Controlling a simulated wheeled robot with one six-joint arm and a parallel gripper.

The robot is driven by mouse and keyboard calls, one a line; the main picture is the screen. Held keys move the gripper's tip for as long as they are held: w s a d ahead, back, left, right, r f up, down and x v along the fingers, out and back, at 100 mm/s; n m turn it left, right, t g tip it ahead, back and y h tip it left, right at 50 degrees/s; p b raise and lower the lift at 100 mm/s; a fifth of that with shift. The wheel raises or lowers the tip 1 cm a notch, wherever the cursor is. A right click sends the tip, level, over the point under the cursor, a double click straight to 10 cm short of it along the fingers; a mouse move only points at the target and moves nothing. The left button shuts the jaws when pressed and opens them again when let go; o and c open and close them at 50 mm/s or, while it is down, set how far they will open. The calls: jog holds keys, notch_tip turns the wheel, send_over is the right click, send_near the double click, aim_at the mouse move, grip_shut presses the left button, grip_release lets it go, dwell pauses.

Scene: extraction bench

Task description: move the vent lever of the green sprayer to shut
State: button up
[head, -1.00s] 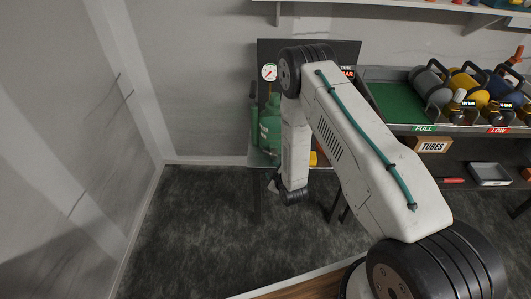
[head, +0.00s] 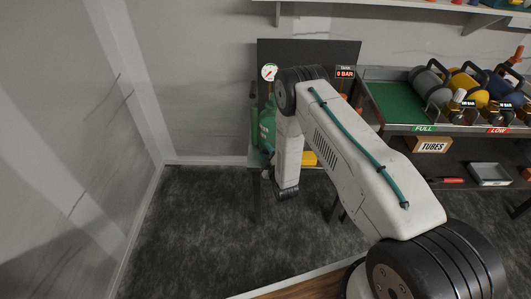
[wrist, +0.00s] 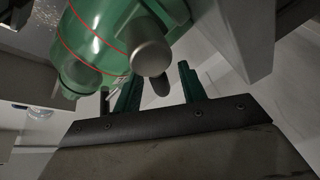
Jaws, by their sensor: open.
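The green sprayer (head: 266,128) stands at the left end of the bench in the head view, partly hidden behind my arm. In the wrist view its green body (wrist: 88,40), with a thin red line around it, fills the upper left. A grey round-ended part (wrist: 150,57) sticks out from it toward the camera. A dark rounded tip (wrist: 161,86) shows just beyond the gap between my fingers; I cannot tell which of these parts is the vent lever. My gripper (wrist: 160,88) is open, its two green fingers apart with nothing visibly gripped. In the head view my arm hides the fingers.
A round gauge (head: 269,72) and a "0 BAR" display (head: 345,73) are on the dark back panel (head: 305,52). A tray (head: 392,103) with several coloured cylinders is at the right, above a "TUBES" box (head: 428,145). The floor in front is clear.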

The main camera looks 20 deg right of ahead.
jog(key=shift+w, duration=0.1)
grip_shut()
jog(key=shift+m, duration=0.3)
jog(key=shift+d+r+m+t, duration=0.2)
jog(key=shift+m+t, duration=0.1)
jog(key=shift+m, duration=0.3)
jog(key=shift+d+r+m+t, duration=0.2)
jog(key=shift+m+t, duration=0.1)
jog(key=shift+m, duration=0.3)
jog(key=m, duration=0.2)
jog(key=d+m+t+h, duration=0.1)
jog(key=m, duration=0.1)
jog(key=shift+s+r, duration=0.3)
jog(key=shift+r, duration=0.05)
jog(key=shift+s+d+r+m+t+h, duration=0.1)
jog(key=shift+d+m+t+h, duration=0.25)
jog(key=shift+m, duration=0.75)
jog(key=shift+s+d+r+m+t+h, duration=0.1)
jog(key=shift+d+m+h, duration=0.1)
jog(key=shift+m+h, duration=0.65)
jog(key=shift+s+d+m+t+h, duration=0.15)
jog(key=shift+d+m+h, duration=0.1)
jog(key=shift+m, duration=1.1)
